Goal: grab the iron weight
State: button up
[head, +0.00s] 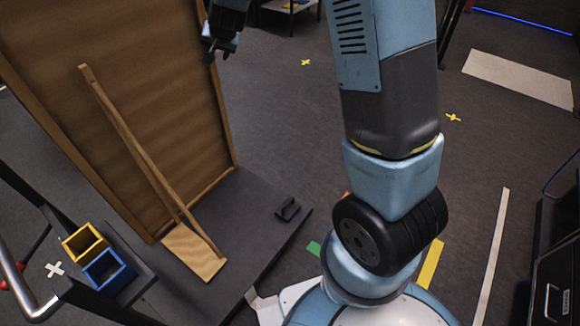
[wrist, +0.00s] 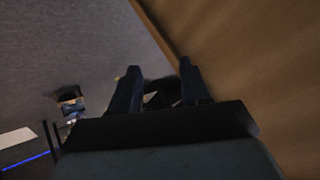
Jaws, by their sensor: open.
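A small black object with a raised, handle-like shape, which looks like the iron weight (head: 288,209), sits on the dark platform (head: 250,245) near its right corner in the head view. My gripper (head: 218,54) is high at the top of the head view, beside the upper right edge of the brown panel and well apart from the black object. In the wrist view the two fingers of my gripper (wrist: 158,78) stand apart. A dark shape shows between them; I cannot tell what it is.
A tall brown panel (head: 150,110) stands on the platform's left, with a wooden strip and wooden base (head: 195,252) in front. Yellow (head: 84,243) and blue (head: 108,270) open boxes are at lower left. Open floor lies right of the platform.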

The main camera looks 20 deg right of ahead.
jog(key=w+a+f+m+h, duration=0.1)
jog(key=w+f, duration=0.1)
jog(key=f, duration=0.3)
jog(key=w+a+f, duration=0.2)
jog(key=w+f, duration=0.1)
jog(key=f, duration=0.2)
jog(key=m+g+h, duration=0.1)
jog(key=m+h, duration=0.3)
jog(key=h, duration=0.9)
send_near(288, 202)
jog(key=x, duration=0.6)
jog(key=f+x, duration=0.1)
jog(key=x, duration=0.3)
jog(key=shift+a, duration=0.1)
jog(key=shift+s, duration=0.1)
